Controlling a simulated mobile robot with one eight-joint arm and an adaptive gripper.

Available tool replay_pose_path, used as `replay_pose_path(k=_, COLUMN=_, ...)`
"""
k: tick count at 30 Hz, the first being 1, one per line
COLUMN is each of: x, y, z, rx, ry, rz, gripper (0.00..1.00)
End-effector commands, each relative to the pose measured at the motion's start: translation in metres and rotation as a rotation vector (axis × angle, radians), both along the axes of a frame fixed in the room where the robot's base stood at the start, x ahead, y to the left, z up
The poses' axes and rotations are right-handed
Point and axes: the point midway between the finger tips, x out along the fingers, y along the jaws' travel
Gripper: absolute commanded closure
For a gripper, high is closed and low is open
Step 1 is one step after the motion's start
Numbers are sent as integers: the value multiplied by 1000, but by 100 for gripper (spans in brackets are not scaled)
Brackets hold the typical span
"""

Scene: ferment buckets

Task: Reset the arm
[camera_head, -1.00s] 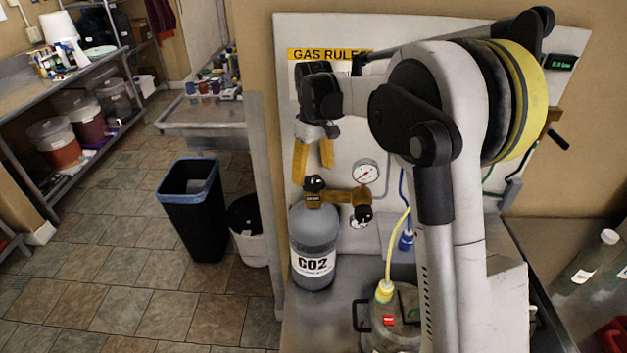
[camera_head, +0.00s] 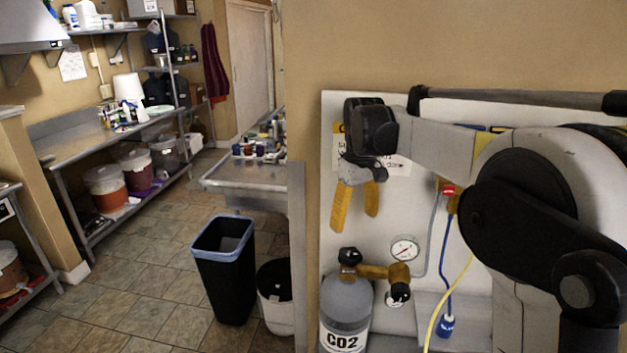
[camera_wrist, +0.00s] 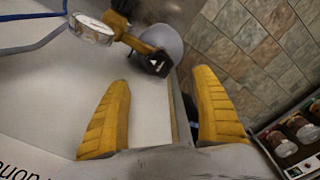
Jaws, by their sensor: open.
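My gripper (camera_head: 357,205) hangs at the end of my folded arm, in front of the white wall board (camera_head: 408,225). Its two yellow fingers point down and stand apart with nothing between them. In the wrist view my gripper (camera_wrist: 165,110) also shows open and empty. Below it in the head view stand the grey CO2 cylinder (camera_head: 345,305) and its brass regulator (camera_head: 375,271) with a round gauge (camera_head: 404,249). The gauge (camera_wrist: 92,29) and the cylinder top (camera_wrist: 163,42) show beyond the fingers in the wrist view, apart from them.
A black bin with a blue rim (camera_head: 222,270) and a white bin (camera_head: 275,310) stand on the tiled floor. A steel sink table (camera_head: 245,182) and a shelf with several lidded buckets (camera_head: 106,190) are at the left. Floor between them is free.

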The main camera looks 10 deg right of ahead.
Motion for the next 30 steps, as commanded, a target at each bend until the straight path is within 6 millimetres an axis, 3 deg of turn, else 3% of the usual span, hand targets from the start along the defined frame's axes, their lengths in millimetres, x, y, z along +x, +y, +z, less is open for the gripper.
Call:
replay_pose_path(k=5, x=-62, y=0, z=2, rx=9, ry=-116, rz=-91, gripper=23)
replay_pose_path(k=10, x=-128, y=0, z=-11, rx=32, ry=-245, rz=-190, gripper=23)
replay_pose_path(k=14, x=-179, y=0, z=-35, rx=57, ry=-342, rz=-264, gripper=23)
replay_pose_path(k=18, x=-228, y=1, z=-70, rx=92, ry=-441, rz=-338, gripper=23)
replay_pose_path(k=24, x=-270, y=1, z=-114, rx=134, ry=-537, rz=-412, gripper=23)
replay_pose_path(k=30, x=-281, y=1, z=-128, rx=149, ry=-569, rz=-435, gripper=23)
